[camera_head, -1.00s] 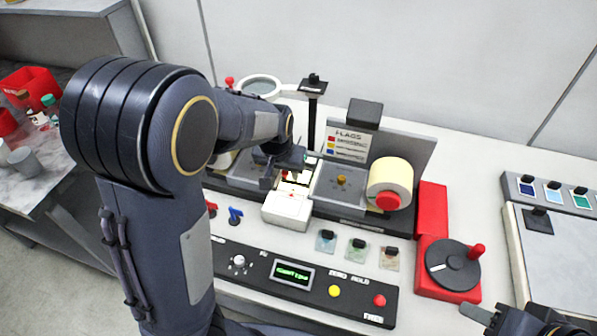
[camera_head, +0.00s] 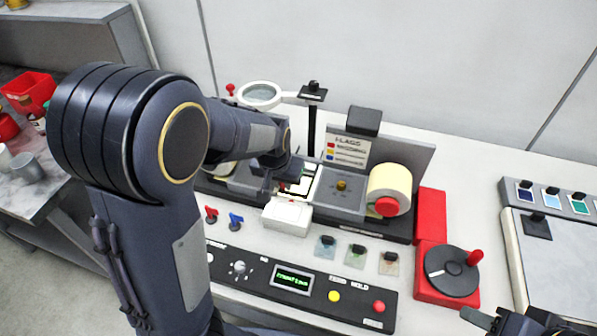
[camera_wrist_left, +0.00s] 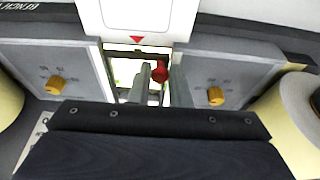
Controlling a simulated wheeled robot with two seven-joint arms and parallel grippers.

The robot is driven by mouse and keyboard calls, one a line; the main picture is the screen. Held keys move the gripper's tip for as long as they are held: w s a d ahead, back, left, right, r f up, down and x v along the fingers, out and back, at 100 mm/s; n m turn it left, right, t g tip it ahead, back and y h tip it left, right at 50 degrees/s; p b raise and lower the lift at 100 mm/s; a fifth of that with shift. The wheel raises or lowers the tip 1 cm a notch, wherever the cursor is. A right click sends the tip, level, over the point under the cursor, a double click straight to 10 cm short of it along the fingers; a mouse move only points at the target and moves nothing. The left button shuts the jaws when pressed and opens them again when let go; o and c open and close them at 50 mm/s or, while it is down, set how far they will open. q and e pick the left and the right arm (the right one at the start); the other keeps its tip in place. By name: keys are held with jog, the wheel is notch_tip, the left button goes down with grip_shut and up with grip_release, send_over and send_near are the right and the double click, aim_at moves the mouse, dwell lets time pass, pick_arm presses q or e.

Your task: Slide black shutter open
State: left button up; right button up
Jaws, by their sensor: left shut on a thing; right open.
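My left gripper (camera_head: 288,186) reaches down into the gap between the two grey blocks of the rewinder, just behind the white block (camera_head: 288,217). In the left wrist view its grey fingers (camera_wrist_left: 150,78) are shut beside a small red knob (camera_wrist_left: 160,71); the exact grip is hard to see. A dark strip (camera_wrist_left: 136,50), seemingly the black shutter, shows by the white block's edge, under a red arrow mark. Pale, green-edged window area shows around the fingers. Most of the shutter is hidden. My right gripper (camera_head: 482,317) is open and empty at the bottom right, partly cut off.
A label roll (camera_head: 389,183) stands right of the gap. A magnifier (camera_head: 259,94) on a black post stands behind. The control panel (camera_head: 330,306) lies in front, and a red crank box (camera_head: 446,272) to the right. Yellow knobs (camera_wrist_left: 215,96) sit on both grey blocks.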

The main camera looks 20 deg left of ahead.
pick_arm(q)
jog(key=shift+s+d+p, duration=0.15)
jog(key=shift+s+p, duration=1.05)
jog(key=shift+s, duration=0.75)
jog(key=shift+s+d+p, duration=0.1)
jog(key=shift+s+p, duration=1.05)
jog(key=shift+s, duration=0.75)
jog(key=o, duration=0.7)
jog(key=shift+w, duration=0.1)
jog(key=shift+c, duration=0.2)
notch_tip(320, 180, up, 3)
jog(key=p, duration=0.2)
jog(key=shift+p, duration=0.4)
jog(key=shift+r+b, duration=0.1)
jog(key=shift+b, duration=0.2)
jog(key=shift+r, duration=1.9)
